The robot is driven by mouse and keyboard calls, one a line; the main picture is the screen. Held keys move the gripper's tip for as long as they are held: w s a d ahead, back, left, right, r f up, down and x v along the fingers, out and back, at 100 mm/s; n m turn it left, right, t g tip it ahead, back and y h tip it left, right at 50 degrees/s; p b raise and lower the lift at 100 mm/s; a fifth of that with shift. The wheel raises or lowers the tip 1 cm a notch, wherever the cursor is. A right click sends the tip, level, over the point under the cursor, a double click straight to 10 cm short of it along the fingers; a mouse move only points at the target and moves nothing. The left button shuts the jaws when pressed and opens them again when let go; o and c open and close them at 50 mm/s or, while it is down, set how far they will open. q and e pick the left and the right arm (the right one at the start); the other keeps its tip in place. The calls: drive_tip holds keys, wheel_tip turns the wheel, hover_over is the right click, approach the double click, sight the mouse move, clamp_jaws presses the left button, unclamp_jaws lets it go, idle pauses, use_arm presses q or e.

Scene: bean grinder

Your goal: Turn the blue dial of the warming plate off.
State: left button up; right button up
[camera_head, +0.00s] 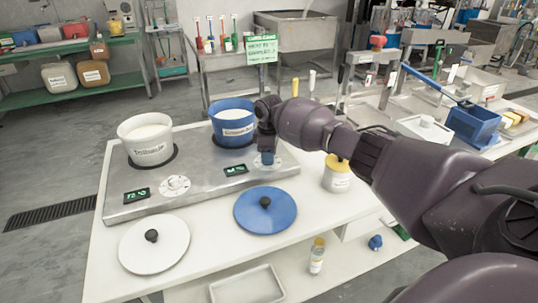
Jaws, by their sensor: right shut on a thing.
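The steel warming plate (205,185) stands on a white table and has two dials on its front part. The blue dial (267,159) is on the right, below my right gripper (267,150). The gripper points down and is shut on the blue dial; its fingers and wrist hide part of it. The white dial (175,186) is on the left and uncovered. A blue pot (233,130) stands on the right heating spot, close beside the gripper. A white pot (147,150) stands on the left spot. Two small green displays (137,195) show on the plate. My left gripper is not in view.
A blue lid (265,218) and a white lid (154,246) lie in front of the plate. A yellow-lidded jar (337,174) stands to its right, under my arm. A bottle (317,256) and a tray (247,286) are on the lower shelf.

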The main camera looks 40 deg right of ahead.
drive_tip(key=n, duration=0.3)
drive_tip(key=shift+n, duration=0.4)
drive_tip(key=n, duration=0.2)
drive_tip(key=shift+w+f+n, duration=0.1)
drive_tip(key=shift+n, duration=0.3)
drive_tip(key=n+b, duration=0.1)
drive_tip(key=n, duration=0.2)
drive_tip(key=shift+n, duration=0.3)
drive_tip(key=n, duration=0.3)
drive_tip(key=shift+w+n+b, duration=0.15)
drive_tip(key=shift+n+b, duration=0.15)
drive_tip(key=shift+b, duration=0.05)
drive_tip(key=n, duration=0.3)
drive_tip(key=shift+n+b, duration=0.3)
drive_tip(key=shift+b, duration=0.05)
drive_tip(key=n, duration=0.2)
drive_tip(key=shift+n+b, duration=0.35)
drive_tip(key=shift+n, duration=0.65)
drive_tip(key=shift+a, duration=0.1)
drive_tip(key=shift+w+n, duration=0.1)
drive_tip(key=shift+n, duration=0.2)
